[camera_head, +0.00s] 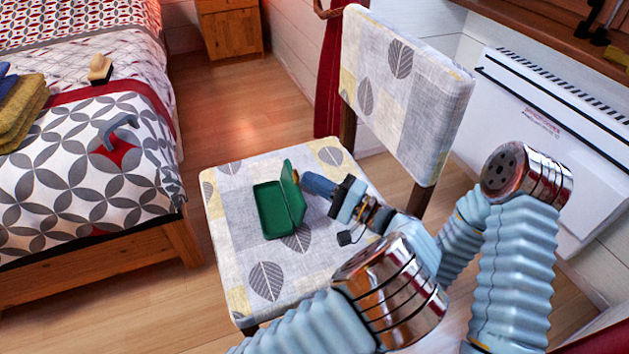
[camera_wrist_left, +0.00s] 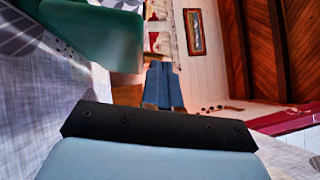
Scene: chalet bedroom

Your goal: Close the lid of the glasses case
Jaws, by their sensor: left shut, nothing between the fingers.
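The green glasses case (camera_head: 270,211) lies open on the patterned seat of a chair. Its lid (camera_head: 291,190) stands up steeply along the case's right side. My left gripper (camera_head: 308,183) is shut and empty, with its blue fingertips just right of the lid's upper part. I cannot tell whether they touch the lid. In the left wrist view the shut fingers (camera_wrist_left: 163,88) point away from the camera, and part of the green case (camera_wrist_left: 95,32) shows at upper left, close beside them. My right gripper is not in view.
The chair seat (camera_head: 222,187) is clear around the case. The chair's backrest (camera_head: 405,85) rises behind and to the right. A bed (camera_head: 75,185) stands at left, with folded towels (camera_head: 22,110) and a brush (camera_head: 100,68) on it. A white heater (camera_head: 545,130) is at right.

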